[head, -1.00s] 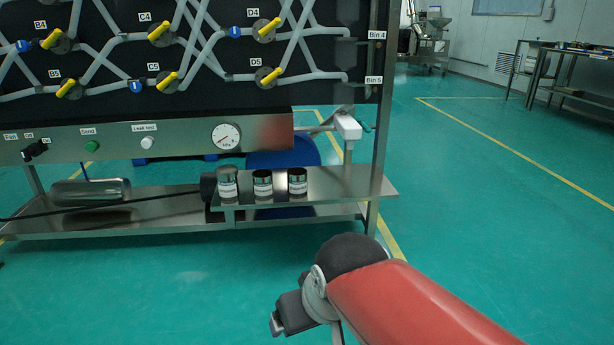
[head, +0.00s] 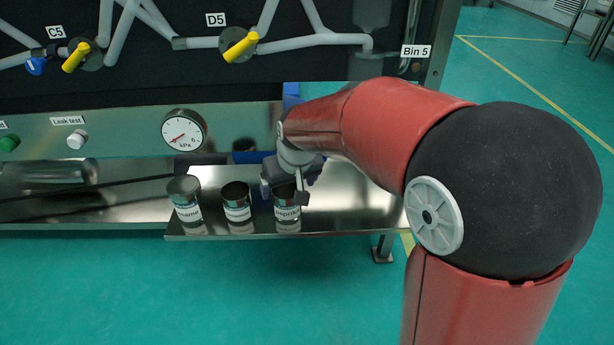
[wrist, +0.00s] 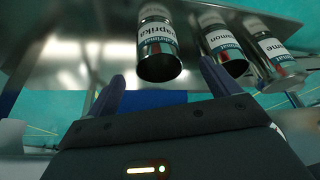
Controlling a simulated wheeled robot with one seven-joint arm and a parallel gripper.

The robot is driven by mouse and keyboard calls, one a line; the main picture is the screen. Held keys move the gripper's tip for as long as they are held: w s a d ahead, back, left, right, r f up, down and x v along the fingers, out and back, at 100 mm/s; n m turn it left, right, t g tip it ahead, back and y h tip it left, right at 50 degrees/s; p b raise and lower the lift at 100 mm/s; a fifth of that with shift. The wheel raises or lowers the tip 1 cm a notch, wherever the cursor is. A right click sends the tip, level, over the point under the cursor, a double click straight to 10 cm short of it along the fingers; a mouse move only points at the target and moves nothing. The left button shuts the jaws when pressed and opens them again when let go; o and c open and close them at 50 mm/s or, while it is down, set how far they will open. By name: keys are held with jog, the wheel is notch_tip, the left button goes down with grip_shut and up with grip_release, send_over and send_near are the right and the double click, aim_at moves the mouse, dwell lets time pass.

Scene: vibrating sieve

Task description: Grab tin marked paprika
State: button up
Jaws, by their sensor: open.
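The tin marked paprika (head: 287,211) stands at the right end of a row of three tins on the steel shelf (head: 345,205). Its label reads "aprika" in the wrist view (wrist: 158,45), where it appears tipped by the camera's angle. My gripper (head: 289,192) is at this tin in the head view and partly covers its top. In the wrist view my gripper (wrist: 165,88) is open, its two dark fingers on either side of the tin's near end. I cannot tell whether they touch it. The space between the fingers looks empty.
The middle tin (head: 237,205), labelled "...mon" in the wrist view, stands just left of the paprika tin. A third tin (head: 185,203) stands further left. A panel with a pressure gauge (head: 184,130) rises behind. The shelf is clear to the right.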

aim_at(286, 196)
jog(key=shift+w+a+f, duration=0.1)
jog(key=shift+w+f, duration=0.8)
jog(key=shift+f, duration=0.2)
jog(key=b+x, duration=0.1)
jog(key=x, duration=0.4)
jog(key=shift+w+f+b, duration=0.1)
jog(key=shift+f+b, duration=0.25)
jog(key=shift+b, duration=0.05)
jog(key=shift+r, duration=0.1)
jog(key=c, duration=1.1)
